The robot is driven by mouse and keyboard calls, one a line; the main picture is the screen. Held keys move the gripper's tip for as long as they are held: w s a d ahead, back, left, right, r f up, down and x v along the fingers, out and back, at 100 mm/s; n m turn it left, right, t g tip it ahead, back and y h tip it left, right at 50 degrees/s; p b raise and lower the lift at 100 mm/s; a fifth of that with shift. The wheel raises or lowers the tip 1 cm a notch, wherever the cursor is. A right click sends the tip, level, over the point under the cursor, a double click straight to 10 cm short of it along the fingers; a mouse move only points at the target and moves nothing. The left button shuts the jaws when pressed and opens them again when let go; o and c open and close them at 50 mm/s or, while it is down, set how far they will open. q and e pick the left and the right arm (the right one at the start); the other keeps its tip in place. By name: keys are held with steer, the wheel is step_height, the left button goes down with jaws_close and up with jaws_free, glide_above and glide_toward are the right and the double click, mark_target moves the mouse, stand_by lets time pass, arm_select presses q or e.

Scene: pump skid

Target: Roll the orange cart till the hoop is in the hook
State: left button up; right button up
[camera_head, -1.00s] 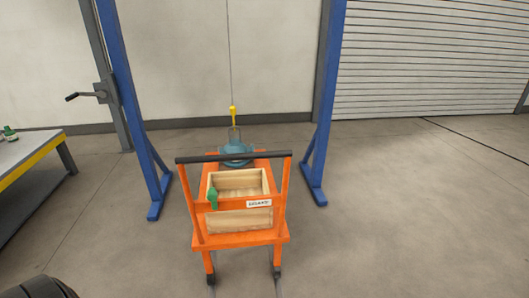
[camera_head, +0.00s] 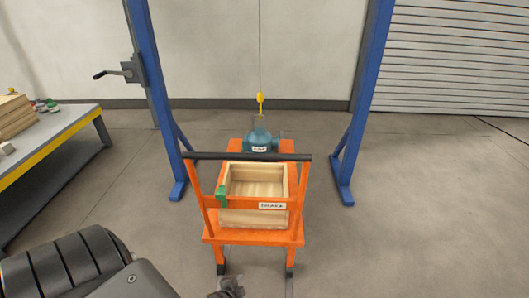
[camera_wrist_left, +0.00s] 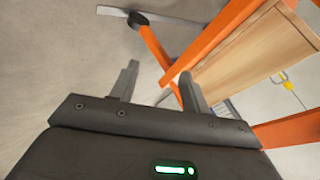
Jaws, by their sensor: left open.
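The orange cart (camera_head: 213,238) stands in front of me between blue posts, its dark handle bar (camera_head: 248,157) across the near side. It carries a wooden box (camera_head: 255,218) and, behind it, a teal pump (camera_head: 262,142). The yellow hook (camera_head: 260,98) hangs on a thin line and appears just above the pump. The hoop is too thin to make out clearly. My left gripper (camera_head: 228,287) is low, on the near side of the cart. In the left wrist view its fingers (camera_wrist_left: 160,76) are open and empty, beside the cart's orange frame (camera_wrist_left: 215,38). My right gripper is not in view.
Blue gantry posts (camera_head: 157,90) and (camera_head: 366,100) flank the cart. A crank (camera_head: 118,73) is on the left post. A yellow-edged bench (camera_head: 62,150) with wooden pieces stands at the left. Floor to the right is clear.

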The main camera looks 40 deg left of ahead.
arm_select(q)
steer(key=w+a+r+m+t, duration=0.1)
steer(key=w+r+t, duration=0.15)
steer(key=r, duration=0.45)
steer(key=w+a+r+m+t+y, duration=0.1)
steer(key=w+a+r, duration=0.1)
steer(key=w+r, duration=0.3)
steer(key=w+a+r+m+t, duration=0.1)
steer(key=w+r+m+t, duration=0.15)
steer(key=r, duration=0.55)
steer(key=m+t+y, duration=0.1)
steer(key=m+t, duration=0.2)
steer(key=t, duration=0.2)
glide_toward(262, 155)
steer(key=w, duration=0.2)
steer(key=x, duration=0.3)
steer(key=b+x, duration=0.1)
steer(key=x, duration=0.2)
steer(key=a+f+b+x, duration=0.1)
steer(key=x, duration=0.2)
steer(key=shift+w+a, duration=0.15)
steer(key=shift+w+a+r+g+b, duration=0.15)
steer(key=shift+w+g+b, duration=0.15)
steer(key=shift+w, duration=0.15)
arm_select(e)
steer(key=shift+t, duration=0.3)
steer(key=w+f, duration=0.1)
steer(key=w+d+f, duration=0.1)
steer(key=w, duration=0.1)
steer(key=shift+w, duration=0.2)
